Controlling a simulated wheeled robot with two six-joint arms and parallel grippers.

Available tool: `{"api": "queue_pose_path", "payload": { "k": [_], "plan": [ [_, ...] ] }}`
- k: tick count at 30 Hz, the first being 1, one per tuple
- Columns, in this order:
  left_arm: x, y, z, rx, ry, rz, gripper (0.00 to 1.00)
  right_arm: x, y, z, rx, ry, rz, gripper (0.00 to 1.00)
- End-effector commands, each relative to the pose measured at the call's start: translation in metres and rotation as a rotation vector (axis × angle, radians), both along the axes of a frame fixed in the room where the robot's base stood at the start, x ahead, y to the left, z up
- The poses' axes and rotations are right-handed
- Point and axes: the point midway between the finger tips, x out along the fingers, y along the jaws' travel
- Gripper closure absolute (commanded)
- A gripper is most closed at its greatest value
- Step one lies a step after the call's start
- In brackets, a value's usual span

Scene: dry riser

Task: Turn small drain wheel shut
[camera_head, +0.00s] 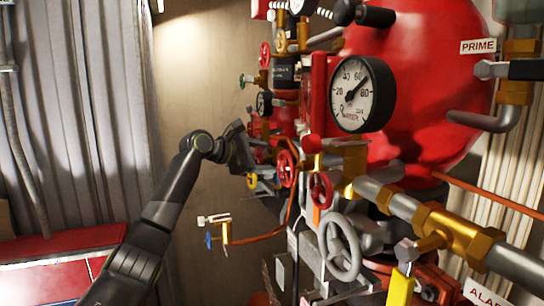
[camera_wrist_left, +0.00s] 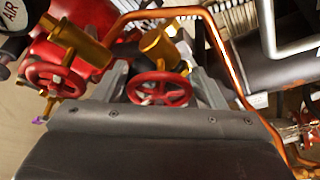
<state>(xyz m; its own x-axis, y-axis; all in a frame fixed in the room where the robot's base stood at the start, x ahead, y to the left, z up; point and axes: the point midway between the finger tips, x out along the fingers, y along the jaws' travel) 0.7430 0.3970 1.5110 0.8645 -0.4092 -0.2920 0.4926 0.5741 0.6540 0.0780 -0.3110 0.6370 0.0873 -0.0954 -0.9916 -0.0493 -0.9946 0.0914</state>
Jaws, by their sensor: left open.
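My left gripper (camera_head: 244,142) reaches in from the left beside the red valve assembly. In the left wrist view its grey fingers (camera_wrist_left: 158,78) are apart, on either side of a small red handwheel (camera_wrist_left: 160,88) on a brass valve body. Contact between fingers and wheel cannot be made out. A second red handwheel (camera_wrist_left: 55,80) is to its left. In the head view, red handwheels show at the upper valve (camera_head: 265,55), the middle (camera_head: 287,168) and lower right of it (camera_head: 321,190). No label marks which is the drain wheel. My right gripper is not in view.
A large grey handwheel (camera_head: 341,247) stands in the lower foreground. A round gauge (camera_head: 362,94) fronts the red tank (camera_head: 430,80). A copper pipe (camera_wrist_left: 228,70) runs close right of the fingers. A yellow-handled valve (camera_head: 400,285) is nearer. Bare wall (camera_head: 200,90) lies behind my arm.

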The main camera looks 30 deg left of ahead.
Motion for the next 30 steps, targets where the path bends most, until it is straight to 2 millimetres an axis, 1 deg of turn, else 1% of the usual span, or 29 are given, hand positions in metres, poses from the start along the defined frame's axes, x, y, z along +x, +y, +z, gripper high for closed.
{"api": "queue_pose_path", "payload": {
  "k": [8, 11, 15, 16, 23, 30],
  "plan": [
    [0.0, 0.0, 0.0, 0.0, 0.001, 0.001, 0.36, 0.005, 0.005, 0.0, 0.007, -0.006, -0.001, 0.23],
    [0.0, 0.0, -0.001, 0.0, 0.001, 0.001, 0.47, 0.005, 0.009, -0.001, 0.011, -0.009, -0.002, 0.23],
    [0.0, 0.0, -0.001, 0.0, 0.001, 0.001, 0.66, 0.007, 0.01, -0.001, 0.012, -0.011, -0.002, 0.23],
    [0.0, 0.0, -0.001, 0.0, 0.001, 0.001, 0.68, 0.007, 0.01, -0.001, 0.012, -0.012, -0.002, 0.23],
    [0.0, 0.0, -0.002, 0.021, -0.017, 0.0, 0.68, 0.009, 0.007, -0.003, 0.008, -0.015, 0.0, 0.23],
    [0.0, 0.0, -0.004, 0.113, -0.095, 0.0, 0.68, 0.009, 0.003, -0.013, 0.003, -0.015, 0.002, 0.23]
  ]
}}
